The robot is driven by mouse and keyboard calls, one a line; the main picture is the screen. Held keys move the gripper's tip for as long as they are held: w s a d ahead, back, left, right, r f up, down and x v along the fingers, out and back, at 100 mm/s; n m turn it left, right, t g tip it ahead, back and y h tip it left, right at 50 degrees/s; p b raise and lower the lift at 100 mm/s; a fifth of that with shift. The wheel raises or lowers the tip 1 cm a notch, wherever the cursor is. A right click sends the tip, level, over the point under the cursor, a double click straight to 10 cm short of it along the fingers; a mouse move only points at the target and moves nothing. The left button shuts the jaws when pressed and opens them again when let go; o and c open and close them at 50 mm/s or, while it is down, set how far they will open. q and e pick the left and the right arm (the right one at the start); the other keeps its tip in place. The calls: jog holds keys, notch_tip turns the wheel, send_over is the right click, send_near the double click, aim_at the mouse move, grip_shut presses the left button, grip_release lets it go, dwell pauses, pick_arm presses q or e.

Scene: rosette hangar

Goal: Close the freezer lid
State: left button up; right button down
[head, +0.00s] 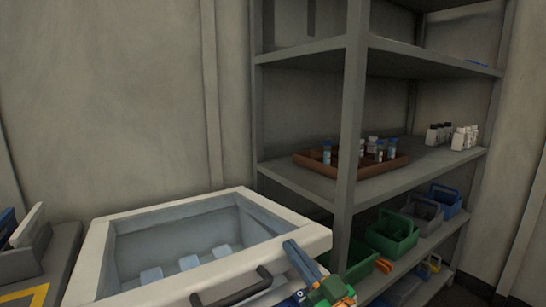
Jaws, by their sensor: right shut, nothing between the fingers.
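The freezer (97,255) stands at the lower left of the head view, with a pale, thick rim and a grey-blue interior with several light blocks at the bottom. A dark bar handle (232,290) is on its near edge. The interior shows through the frame; I cannot tell whether a clear lid panel lies over it. My right gripper (300,260) is shut and empty at the near right corner of the rim, right of the handle. Whether it touches the rim is unclear. My left gripper is not in view.
A grey shelf unit (353,120) stands close behind and right of the freezer. It holds a brown tray (316,166) of vials, white bottles (461,138), and green (391,236) and blue (446,200) baskets. A grey bench (62,245) is at the left.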

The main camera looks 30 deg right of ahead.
jog(key=shift+f+b, duration=0.3)
jog(key=shift+f, duration=0.6)
